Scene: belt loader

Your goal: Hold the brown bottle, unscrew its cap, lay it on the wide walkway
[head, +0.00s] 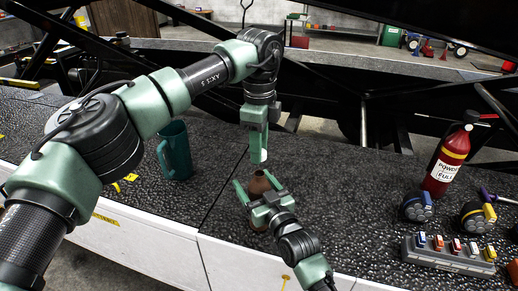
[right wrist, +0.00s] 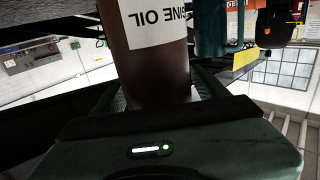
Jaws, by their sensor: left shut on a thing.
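The brown bottle (head: 259,184) stands upright on the dark, rough walkway (head: 335,195), near its front edge. My right gripper (head: 257,187) has its fingers on either side of the bottle; whether they press on it is unclear. In the right wrist view the bottle (right wrist: 138,68) rises between the fingers, with a white label reading "INE OIL" upside down. My left gripper (head: 258,158) points down just above the bottle's neck. It is shut on what appears to be the cap, which its fingers hide.
A teal mug (head: 174,152) stands left of the bottle, across a seam in the surface. The surface between is clear.

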